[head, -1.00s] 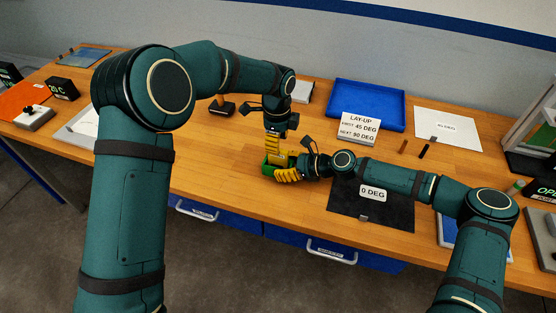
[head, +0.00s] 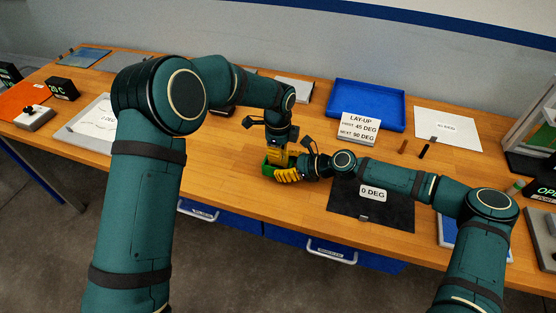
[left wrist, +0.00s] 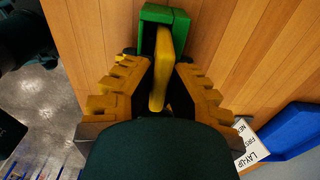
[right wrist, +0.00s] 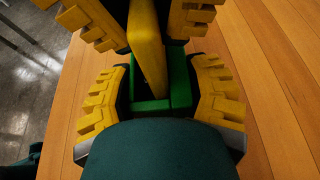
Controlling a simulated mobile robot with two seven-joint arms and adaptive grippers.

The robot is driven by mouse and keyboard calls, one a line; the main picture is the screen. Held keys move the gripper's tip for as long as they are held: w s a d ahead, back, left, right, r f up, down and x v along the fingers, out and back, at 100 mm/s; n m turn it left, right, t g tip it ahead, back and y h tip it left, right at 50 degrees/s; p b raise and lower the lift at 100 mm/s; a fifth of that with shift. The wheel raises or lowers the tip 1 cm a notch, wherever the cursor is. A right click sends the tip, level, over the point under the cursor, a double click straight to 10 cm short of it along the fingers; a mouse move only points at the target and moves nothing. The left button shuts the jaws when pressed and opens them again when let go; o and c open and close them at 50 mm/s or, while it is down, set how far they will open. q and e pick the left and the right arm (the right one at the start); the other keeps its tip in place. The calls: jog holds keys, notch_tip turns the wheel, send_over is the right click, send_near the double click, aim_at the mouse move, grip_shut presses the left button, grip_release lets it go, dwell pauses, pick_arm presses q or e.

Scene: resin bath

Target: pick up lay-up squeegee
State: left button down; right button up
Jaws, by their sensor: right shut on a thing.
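The yellow lay-up squeegee (left wrist: 160,80) stands upright in a green holder (left wrist: 178,20) on the bench; it also shows in the right wrist view (right wrist: 147,45). My left gripper (head: 279,155) points down over it, with one open finger on each side of the yellow part. The gaps at the pads are small, and I cannot tell whether they touch. My right gripper (head: 283,173) comes in low from the right and is shut on the green holder (right wrist: 150,105). In the head view the grippers hide most of the squeegee.
A dark sheet marked 0 DEG (head: 345,208) lies right of the grippers, under my right arm. Behind stand a LAY-UP sign (head: 360,128) and a blue tray (head: 365,92). The bench's front edge is close, with drawers below.

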pick_arm(q)
jog(key=r, duration=0.7)
jog(key=shift+s+a, duration=0.1)
jog(key=shift+s, duration=0.2)
jog(key=s+a, duration=0.2)
jog(key=s, duration=0.6)
jog(key=s+a, duration=0.3)
jog(key=s, duration=0.5)
jog(key=shift+s+a, duration=0.2)
jog(key=shift+s, duration=0.1)
pick_arm(e)
jog(key=o, duration=1.3)
jog(key=v, duration=1.2)
pick_arm(q)
jog(key=shift+s+f, duration=0.1)
pick_arm(e)
jog(key=shift+s+f, duration=0.1)
